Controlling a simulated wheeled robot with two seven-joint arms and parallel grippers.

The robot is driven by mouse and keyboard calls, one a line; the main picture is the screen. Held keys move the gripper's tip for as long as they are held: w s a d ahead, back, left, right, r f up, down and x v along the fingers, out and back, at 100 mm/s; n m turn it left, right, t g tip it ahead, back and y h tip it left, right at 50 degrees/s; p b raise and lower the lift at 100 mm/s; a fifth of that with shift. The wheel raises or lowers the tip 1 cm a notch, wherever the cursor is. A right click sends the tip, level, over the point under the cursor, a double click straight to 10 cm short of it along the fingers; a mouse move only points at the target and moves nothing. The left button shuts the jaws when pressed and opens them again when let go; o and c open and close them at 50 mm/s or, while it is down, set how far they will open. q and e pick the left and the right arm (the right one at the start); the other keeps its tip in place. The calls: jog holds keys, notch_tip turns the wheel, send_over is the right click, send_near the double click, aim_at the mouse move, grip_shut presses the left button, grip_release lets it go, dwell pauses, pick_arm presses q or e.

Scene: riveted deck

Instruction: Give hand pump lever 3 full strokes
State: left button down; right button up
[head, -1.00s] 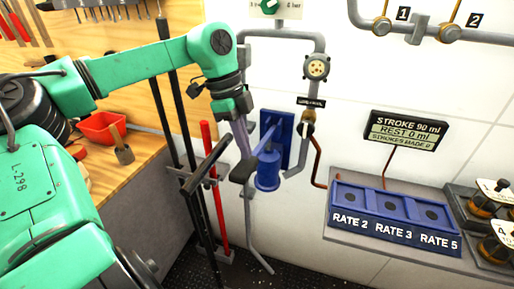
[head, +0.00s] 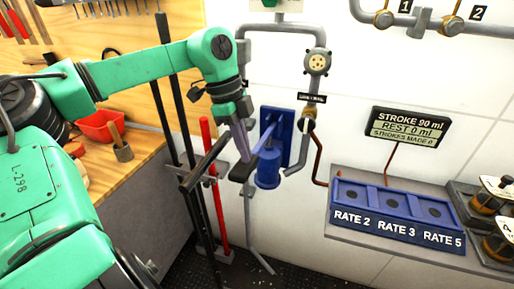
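The blue hand pump (head: 268,172) is fixed to a blue plate (head: 299,139) on the white wall. Its blue lever slopes down to the left and ends in a black handle (head: 243,169). My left gripper (head: 243,151) points down at the lever, its grey-purple fingers just above or against the black handle. The fingers overlap in this view, so I cannot tell whether they are open or shut, or whether they touch it. My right gripper is out of view.
A black stand (head: 198,176) and a red upright bar (head: 213,170) stand close left of the pump. A wooden bench (head: 125,172) holds a red tray (head: 99,125). Grey pipes run along the wall. A blue RATE panel (head: 393,229) is at right.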

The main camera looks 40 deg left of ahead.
pick_arm(q)
jog(key=s+a+f+b+x, duration=0.1)
jog(key=a+b+x, duration=0.1)
jog(key=b+x, duration=0.65)
notch_tip(320, 180, up, 12)
jog(key=p, duration=1.2)
jog(key=shift+w+f, duration=0.1)
jog(key=shift+w, duration=0.05)
jog(key=shift+f, duration=0.1)
jog(key=shift+f, duration=0.1)
jog(key=b+x, duration=0.2)
jog(key=x, duration=0.1)
jog(key=b+x, duration=0.1)
jog(key=shift+s+a+f+b, duration=0.25)
jog(key=shift+a+f+b, duration=0.05)
jog(key=shift+a, duration=0.05)
jog(key=s+a+b+x, duration=0.1)
jog(key=a+b+x, duration=0.1)
jog(key=b+x, duration=0.4)
jog(key=r+p, duration=1)
jog(key=shift+w+d+r+p, duration=0.25)
jog(key=shift+w+r+p, duration=0.05)
jog(key=shift+r+p, duration=0.05)
jog(key=shift+f, duration=0.15)
